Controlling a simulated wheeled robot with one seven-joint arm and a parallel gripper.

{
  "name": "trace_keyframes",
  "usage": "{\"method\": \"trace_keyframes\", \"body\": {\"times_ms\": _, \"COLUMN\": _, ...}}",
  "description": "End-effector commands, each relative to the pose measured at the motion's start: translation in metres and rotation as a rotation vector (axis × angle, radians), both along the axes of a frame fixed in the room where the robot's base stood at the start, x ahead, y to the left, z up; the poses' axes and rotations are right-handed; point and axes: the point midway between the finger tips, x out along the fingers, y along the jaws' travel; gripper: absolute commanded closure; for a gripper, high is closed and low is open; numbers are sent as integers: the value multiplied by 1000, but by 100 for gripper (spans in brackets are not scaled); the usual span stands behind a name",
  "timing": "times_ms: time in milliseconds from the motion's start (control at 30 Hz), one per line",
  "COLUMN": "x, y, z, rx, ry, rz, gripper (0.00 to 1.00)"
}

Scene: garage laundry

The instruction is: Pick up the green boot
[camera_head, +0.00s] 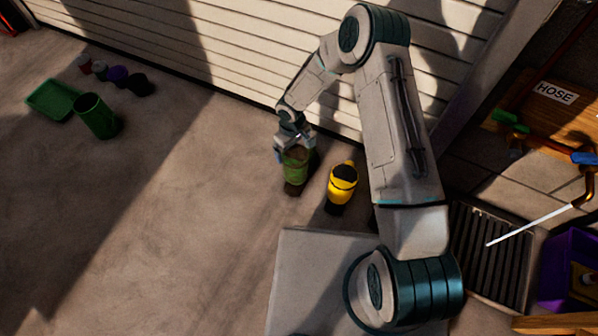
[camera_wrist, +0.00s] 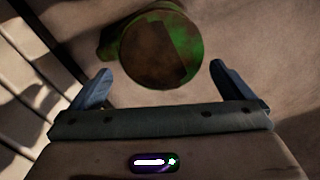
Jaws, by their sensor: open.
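The green boot (camera_head: 296,168) stands on the concrete floor in front of the slatted garage door, with a dark brown foot part. In the wrist view the boot (camera_wrist: 162,48) shows from above as a round opening with a green rim and brown inside, partly in shadow. My gripper (camera_head: 294,146) is at the top of the boot in the head view. In the wrist view its two blue fingers (camera_wrist: 160,84) are spread apart, with the boot beyond and between their tips. Nothing is held. Whether a finger touches the boot cannot be told.
A yellow boot (camera_head: 342,184) stands close to the right of the green one. A green bucket (camera_head: 96,118), a green tray (camera_head: 53,100) and several small pots (camera_head: 117,75) are at the upper left. A floor grate (camera_head: 490,250) lies at right. The floor left of the boot is clear.

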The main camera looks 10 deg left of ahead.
Motion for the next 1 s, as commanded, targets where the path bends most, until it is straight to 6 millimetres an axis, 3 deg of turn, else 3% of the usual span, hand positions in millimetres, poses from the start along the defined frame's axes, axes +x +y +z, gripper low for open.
{"method": "trace_keyframes", "body": {"times_ms": 33, "x": -1, "y": 0, "z": -12, "rx": 0, "ry": 1, "rz": 1, "gripper": 0}}
{"method": "trace_keyframes", "body": {"times_ms": 367, "x": -1, "y": 0, "z": -31, "rx": -1, "ry": 1, "rz": 1, "gripper": 0}}
{"method": "trace_keyframes", "body": {"times_ms": 667, "x": -4, "y": 0, "z": -72, "rx": -1, "ry": 1, "rz": -1, "gripper": 0}}
{"method": "trace_keyframes", "body": {"times_ms": 933, "x": -3, "y": 1, "z": -74, "rx": -1, "ry": -1, "rz": 0, "gripper": 0}}
{"method": "trace_keyframes", "body": {"times_ms": 1000, "x": -3, "y": 0, "z": -74, "rx": -1, "ry": -1, "rz": 0, "gripper": 17}}
